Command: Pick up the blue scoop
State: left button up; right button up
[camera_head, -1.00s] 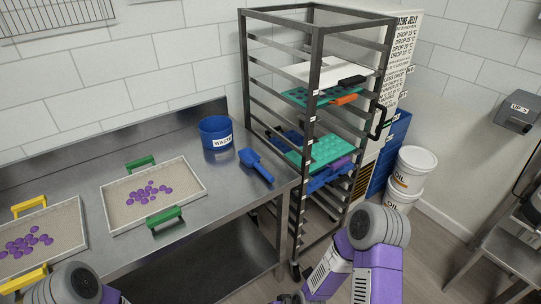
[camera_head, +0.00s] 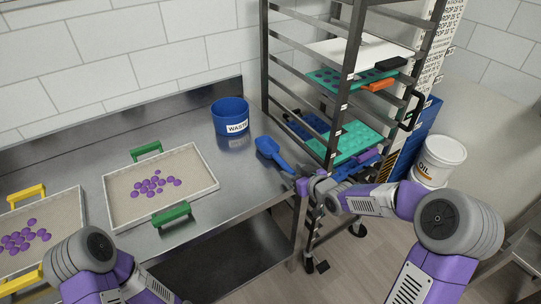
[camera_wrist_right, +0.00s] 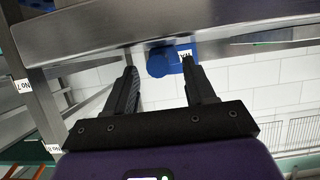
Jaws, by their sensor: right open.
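The blue scoop (camera_head: 273,154) lies on the steel table near its right end, its handle pointing toward the table edge. Blue shapes show beyond the fingers there, one rounded (camera_wrist_right: 158,62) and one with a white label; where scoop and bin divide is unclear. My left arm shows at the bottom left, but its gripper is not in view.
The blue waste bin (camera_head: 230,116) stands behind the scoop. A tray with purple gummies and green handles (camera_head: 213,184) sits to the left. The metal rack (camera_head: 346,90) with teal moulds stands close to the right of the table and my right gripper.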

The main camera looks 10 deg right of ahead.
jog(key=x, duration=0.2)
jog(key=shift+w+a+f, duration=0.1)
jog(key=shift+w+f, duration=0.15)
jog(key=shift+w, duration=0.1)
grip_shut()
notch_tip(320, 180, up, 10)
jog(key=p, duration=0.4)
jog(key=c, duration=0.5)
grip_release()
grip_shut()
